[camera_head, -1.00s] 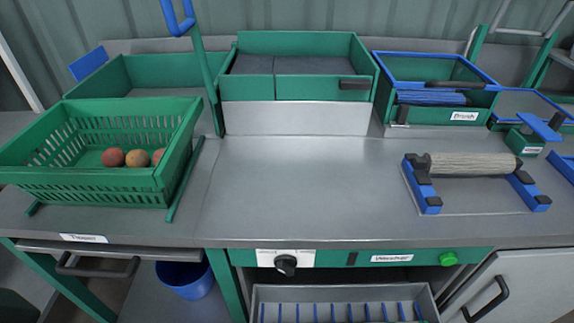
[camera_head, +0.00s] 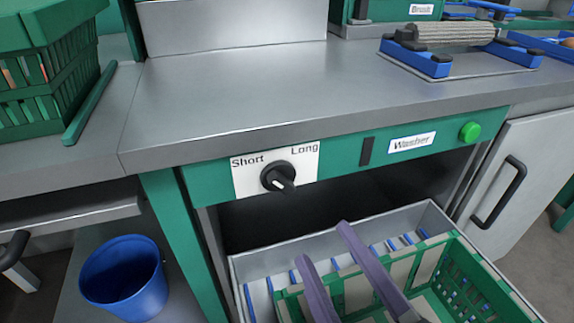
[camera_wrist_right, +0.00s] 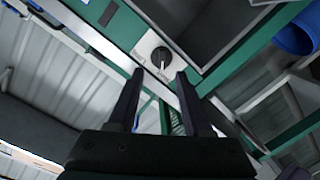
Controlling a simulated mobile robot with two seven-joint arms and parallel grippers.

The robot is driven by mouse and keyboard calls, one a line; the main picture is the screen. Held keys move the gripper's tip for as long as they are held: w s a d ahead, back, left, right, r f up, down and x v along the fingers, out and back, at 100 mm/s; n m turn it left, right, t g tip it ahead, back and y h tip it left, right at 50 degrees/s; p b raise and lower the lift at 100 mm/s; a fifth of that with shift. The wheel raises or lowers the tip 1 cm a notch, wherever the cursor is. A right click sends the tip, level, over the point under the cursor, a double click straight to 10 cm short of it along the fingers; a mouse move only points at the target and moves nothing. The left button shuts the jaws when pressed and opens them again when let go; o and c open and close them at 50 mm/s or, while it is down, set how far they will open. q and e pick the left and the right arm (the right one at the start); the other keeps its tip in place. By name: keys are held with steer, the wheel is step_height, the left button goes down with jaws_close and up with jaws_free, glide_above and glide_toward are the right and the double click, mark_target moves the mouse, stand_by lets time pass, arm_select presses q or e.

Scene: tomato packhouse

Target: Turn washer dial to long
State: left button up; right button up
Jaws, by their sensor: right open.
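The washer dial (camera_head: 278,178) is a round black knob on a white plate in the green front rail. "Short" is printed at the plate's upper left and "Long" at its upper right. The knob's pointer, with a pale tip, points down and right, at neither word. The dial also shows in the right wrist view (camera_wrist_right: 161,56), beyond the fingertips. My right gripper (camera_head: 324,242) is open and empty, its two fingers reaching up from below, below and right of the dial and apart from it. It also shows in the wrist view (camera_wrist_right: 160,73). My left gripper is not in view.
Below the rail, a grey drawer (camera_head: 243,267) with blue ribs stands out, with a green crate (camera_head: 480,279) in it. A green button (camera_head: 469,131) and "Washer" label (camera_head: 411,142) are right of the dial. A blue bucket (camera_head: 124,278) stands lower left.

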mark_target(284, 189)
steer(key=shift+n+t, duration=0.3)
steer(key=shift+t, duration=0.3)
steer(key=b+x, duration=0.1)
steer(key=x, duration=0.2)
steer(key=b+x, duration=0.1)
steer(key=x, duration=0.2)
steer(key=a+b+x, duration=0.1)
steer(key=x, duration=0.2)
steer(key=shift+w+a+f, duration=0.2)
steer(key=shift+f, duration=0.1)
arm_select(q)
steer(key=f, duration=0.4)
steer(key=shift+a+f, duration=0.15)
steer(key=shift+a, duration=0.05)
arm_select(e)
steer(key=shift+c, duration=0.3)
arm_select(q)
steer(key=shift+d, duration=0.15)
arm_select(e)
jaws_close()
